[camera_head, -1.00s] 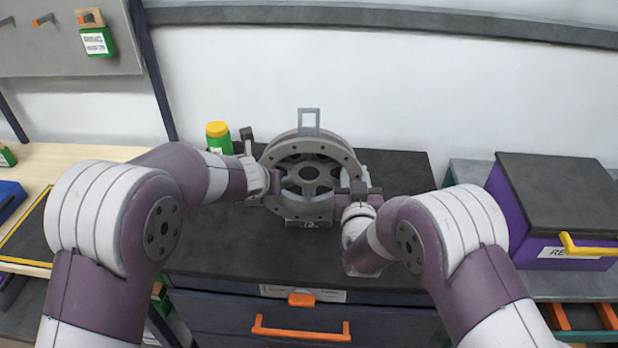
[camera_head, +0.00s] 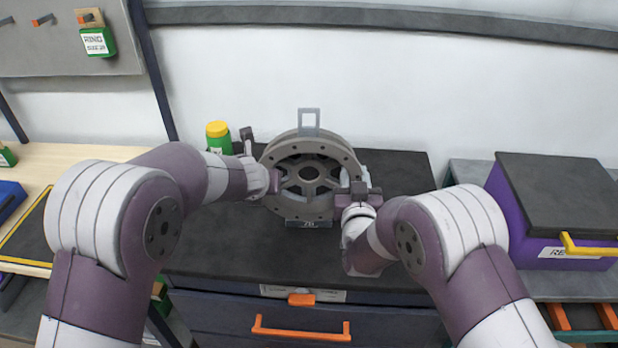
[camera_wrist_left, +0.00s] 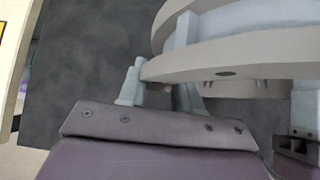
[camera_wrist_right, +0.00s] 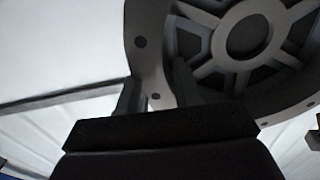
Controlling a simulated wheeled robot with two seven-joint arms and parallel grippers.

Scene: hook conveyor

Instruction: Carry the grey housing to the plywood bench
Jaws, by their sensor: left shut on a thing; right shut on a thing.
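The grey housing (camera_head: 290,204), a round flanged part with spokes and a central hole, stands upright on the dark top of the drawer cabinet. My left gripper (camera_head: 272,182) is shut on the left side of its rim; the left wrist view shows the rim (camera_wrist_left: 220,62) between the fingers (camera_wrist_left: 160,88). My right gripper (camera_head: 346,198) is shut on the right side of the rim, and the right wrist view shows the flange (camera_wrist_right: 146,50) between its fingers (camera_wrist_right: 157,88). The plywood bench (camera_head: 95,152) is at the left, partly hidden by my left arm.
A green bottle with a yellow cap (camera_head: 217,136) stands behind my left gripper. A purple box with a dark lid (camera_head: 560,190) is on the right. The cabinet (camera_head: 240,240) has an orange drawer handle (camera_head: 300,330). A dark mat with yellow edging (camera_head: 30,232) lies on the bench.

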